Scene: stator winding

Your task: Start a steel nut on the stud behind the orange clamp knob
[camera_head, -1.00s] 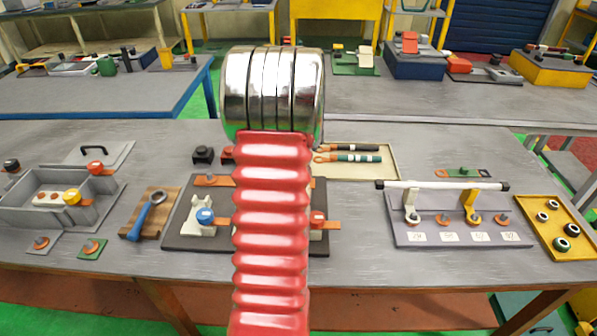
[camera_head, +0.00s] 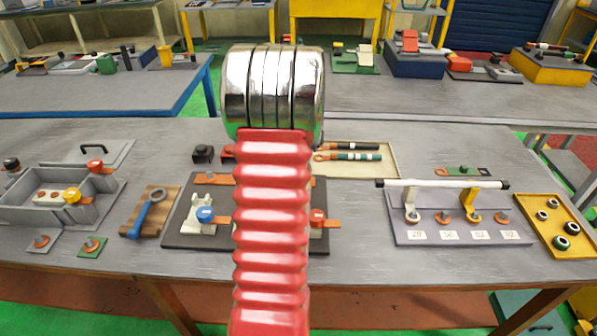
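My arm, with a red ribbed sleeve and a chrome end, fills the middle of the head view; my gripper is not visible. An orange-red knob (camera_head: 95,166) stands at the back of a grey box on the left, and a yellow-orange knob (camera_head: 73,195) at its front. Another orange-red knob (camera_head: 318,216) is on a dark board, partly behind my arm. I cannot tell which is the named clamp knob, and no stud behind one is clear. Small steel-looking rings or nuts (camera_head: 553,202) lie in a yellow tray (camera_head: 580,249) at the right.
A grey rack (camera_head: 400,237) with a white bar (camera_head: 445,184) and labelled posts stands right of centre. A blue-handled tool (camera_head: 149,209) lies on a wooden block. A beige tray (camera_head: 388,150) holds dark-handled tools. Table is bare between the dark board and the rack.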

